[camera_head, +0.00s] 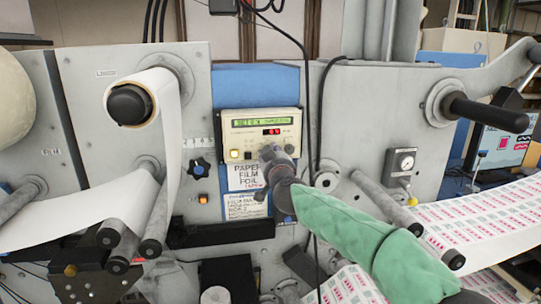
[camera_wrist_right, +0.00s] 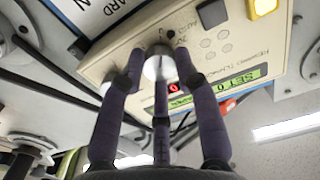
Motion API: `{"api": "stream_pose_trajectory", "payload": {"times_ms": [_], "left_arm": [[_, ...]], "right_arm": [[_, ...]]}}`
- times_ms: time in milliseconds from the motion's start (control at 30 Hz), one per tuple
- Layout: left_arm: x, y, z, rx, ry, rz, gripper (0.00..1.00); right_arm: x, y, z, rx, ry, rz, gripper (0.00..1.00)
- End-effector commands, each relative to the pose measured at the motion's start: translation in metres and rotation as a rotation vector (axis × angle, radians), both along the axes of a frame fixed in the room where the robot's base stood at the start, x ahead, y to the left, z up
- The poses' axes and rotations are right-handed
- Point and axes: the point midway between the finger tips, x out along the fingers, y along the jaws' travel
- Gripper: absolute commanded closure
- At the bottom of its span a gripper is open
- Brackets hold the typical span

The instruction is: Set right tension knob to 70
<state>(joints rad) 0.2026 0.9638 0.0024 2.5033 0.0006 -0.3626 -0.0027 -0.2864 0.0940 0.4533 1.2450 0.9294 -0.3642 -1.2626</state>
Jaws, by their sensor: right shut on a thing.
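The control box (camera_head: 250,130) is a cream panel with a lit green display and red digits, mounted between the machine's rollers. In the wrist view, its round silver knob (camera_wrist_right: 159,64) sits between the dark fingers of my right gripper (camera_wrist_right: 160,78), which are shut on it. In the head view, my right gripper (camera_head: 272,155) reaches the box's lower right from the green-sleeved right arm and hides the knob. The green display (camera_wrist_right: 232,85) is partly covered by a finger in the wrist view; its full reading is unclear. My left gripper is in neither view.
A black star-shaped knob (camera_head: 199,169) and an orange button (camera_head: 203,199) are left of the box. A black cable (camera_head: 318,100) hangs close to the box's right side. Rollers and printed web flank the area.

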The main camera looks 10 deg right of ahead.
Motion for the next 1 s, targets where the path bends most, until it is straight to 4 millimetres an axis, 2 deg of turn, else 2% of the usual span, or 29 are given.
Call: {"api": "stream_pose_trajectory", "payload": {"times_ms": [267, 1000], "left_arm": [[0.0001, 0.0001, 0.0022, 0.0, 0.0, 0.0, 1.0], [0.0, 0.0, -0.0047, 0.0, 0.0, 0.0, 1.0]], "right_arm": [[0.0006, 0.0009, -0.0023, 0.181, 0.003, 0.001, 1.0], [0.0007, 0.0027, -0.004, 0.884, 0.003, 0.003, 1.0]]}}
